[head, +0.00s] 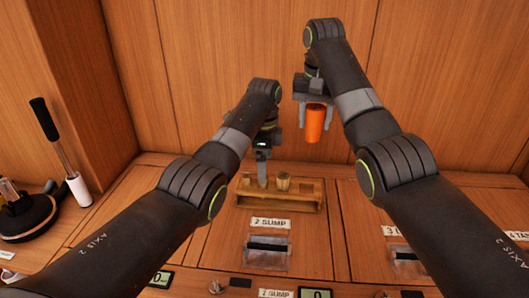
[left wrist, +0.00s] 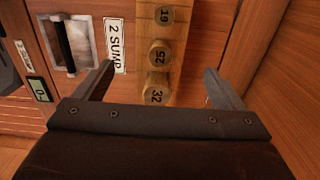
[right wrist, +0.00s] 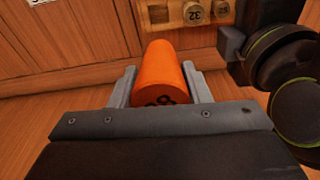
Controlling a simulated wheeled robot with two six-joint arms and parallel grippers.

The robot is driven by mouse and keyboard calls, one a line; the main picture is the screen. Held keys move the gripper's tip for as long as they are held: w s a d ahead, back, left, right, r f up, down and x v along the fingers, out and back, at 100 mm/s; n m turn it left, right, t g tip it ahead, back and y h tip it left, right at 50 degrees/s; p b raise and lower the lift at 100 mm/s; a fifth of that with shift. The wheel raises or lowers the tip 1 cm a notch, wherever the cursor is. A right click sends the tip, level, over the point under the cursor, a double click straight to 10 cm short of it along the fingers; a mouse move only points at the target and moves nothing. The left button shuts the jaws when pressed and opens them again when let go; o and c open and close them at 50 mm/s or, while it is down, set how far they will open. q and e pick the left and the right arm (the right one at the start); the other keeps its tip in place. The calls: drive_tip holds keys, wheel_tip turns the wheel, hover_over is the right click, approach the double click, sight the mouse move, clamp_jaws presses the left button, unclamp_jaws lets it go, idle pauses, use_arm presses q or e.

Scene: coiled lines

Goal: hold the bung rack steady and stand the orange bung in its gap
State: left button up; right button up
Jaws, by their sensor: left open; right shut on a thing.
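The wooden bung rack (head: 302,203) sits on the counter behind the "2 SUMP" label. In the left wrist view the rack (left wrist: 166,34) shows wooden bungs marked 19, 25 and 32. My left gripper (head: 262,168) is at the rack's left part in the head view. In its wrist view its open fingers (left wrist: 158,70) are spread to either side of the rack; contact cannot be told. My right gripper (head: 314,100) is shut on the orange bung (head: 314,124), held upright above and right of the rack. The bung (right wrist: 165,70) shows a partly hidden number.
A "2 SUMP" label (head: 270,223) and a dark-slotted holder (head: 267,252) are in front of the rack. A black-handled tool (head: 60,150) and a dark round object (head: 25,218) stand at the left. Wooden panels rise close behind the rack.

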sight(278, 194)
use_arm(q)
wheel_tip(278, 194, down, 9)
drive_tip(key=shift+r, duration=0.1)
drive_tip(key=shift+c, duration=0.3)
drive_tip(key=c, duration=1.1)
use_arm(e)
wheel_tip(278, 194, down, 15)
